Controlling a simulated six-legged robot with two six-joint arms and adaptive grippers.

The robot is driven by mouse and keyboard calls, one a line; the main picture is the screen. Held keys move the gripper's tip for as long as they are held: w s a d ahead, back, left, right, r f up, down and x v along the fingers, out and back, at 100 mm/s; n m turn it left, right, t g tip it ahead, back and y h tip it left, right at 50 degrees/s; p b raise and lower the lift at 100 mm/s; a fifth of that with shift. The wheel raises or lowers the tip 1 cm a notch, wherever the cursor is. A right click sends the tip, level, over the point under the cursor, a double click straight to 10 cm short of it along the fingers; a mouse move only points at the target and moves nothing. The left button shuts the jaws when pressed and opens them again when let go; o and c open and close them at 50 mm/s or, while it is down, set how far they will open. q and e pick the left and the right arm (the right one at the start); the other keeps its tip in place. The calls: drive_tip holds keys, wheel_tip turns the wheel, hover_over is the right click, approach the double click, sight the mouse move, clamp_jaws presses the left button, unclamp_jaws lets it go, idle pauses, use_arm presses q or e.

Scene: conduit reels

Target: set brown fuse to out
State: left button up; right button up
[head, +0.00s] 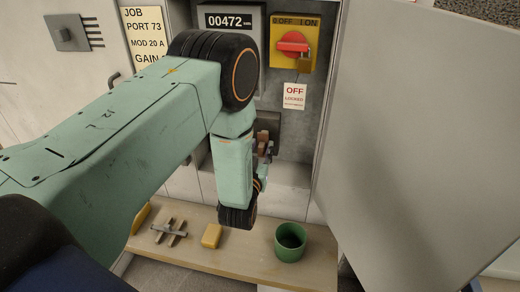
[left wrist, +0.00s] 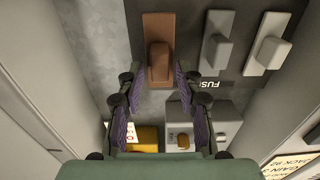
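The brown fuse (left wrist: 158,50) sits in the dark fuse block, left of two grey fuses (left wrist: 217,47) (left wrist: 268,45) in the left wrist view. My left gripper (left wrist: 160,76) has its two purple-padded fingers apart, one on each side of the lower end of the brown fuse. Thin gaps seem to show between pads and fuse; contact is not clear. In the head view the brown fuse (head: 263,138) shows partly, just right of my left forearm, and most of the fuse block is hidden. My right gripper is not in view.
A yellow switch panel (head: 312,28) with a red handle and padlock is above right, over an OFF tag (head: 294,96). An open grey door (head: 420,140) fills the right. The shelf (head: 250,262) below holds a green cup (head: 290,243) and a yellow block (head: 212,236).

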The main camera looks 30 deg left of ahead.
use_arm(q)
drive_tip(key=shift+w+f, duration=0.1)
drive_tip(key=v, duration=1.2)
idle(0.4)
drive_tip(key=s+d+f+m+g+h, duration=0.1)
drive_tip(key=s+f+g, duration=0.4)
drive_tip(key=f, duration=0.3)
drive_tip(key=s+f+m+g+h, duration=0.1)
drive_tip(key=s+f+g+h, duration=0.1)
drive_tip(key=s+f+g, duration=0.4)
drive_tip(key=s+d+f+g, duration=0.1)
drive_tip(key=s+f+g, duration=0.1)
drive_tip(key=s, duration=0.7)
drive_tip(key=s+d+f+g+h, duration=0.1)
drive_tip(key=s+g, duration=0.3)
drive_tip(key=s, duration=0.5)
drive_tip(key=shift+s+f+m+h, duration=0.3)
drive_tip(key=shift+f, duration=0.1)
